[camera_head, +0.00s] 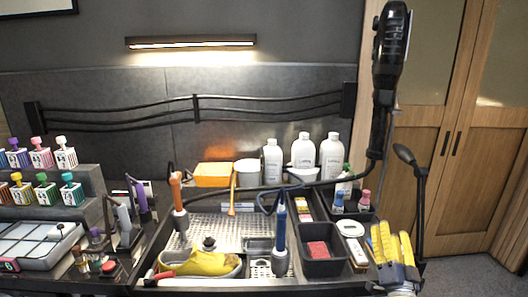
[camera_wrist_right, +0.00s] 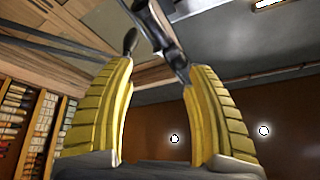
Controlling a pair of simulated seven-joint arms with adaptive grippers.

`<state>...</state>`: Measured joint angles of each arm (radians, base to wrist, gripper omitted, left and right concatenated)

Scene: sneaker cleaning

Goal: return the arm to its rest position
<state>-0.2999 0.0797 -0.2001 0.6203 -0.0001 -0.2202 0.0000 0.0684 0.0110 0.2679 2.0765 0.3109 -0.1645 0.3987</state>
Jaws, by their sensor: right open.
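My right gripper (camera_head: 392,236) is at the right end of the bench in the head view, with its yellow fingers pointing up. In the right wrist view (camera_wrist_right: 160,70) its two ribbed yellow fingers stand apart with nothing between them. My left gripper does not show. A yellow shoe (camera_head: 212,262) lies in the metal sink area at the front middle, well to the left of my right gripper and apart from it.
A tall black device (camera_head: 389,50) and a black lamp-like stand (camera_head: 421,195) rise near my right gripper. White bottles (camera_head: 303,150), an orange box (camera_head: 213,176) and a dark tray with a red block (camera_head: 318,249) stand to its left. Wooden cabinet doors (camera_head: 487,120) are behind at right.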

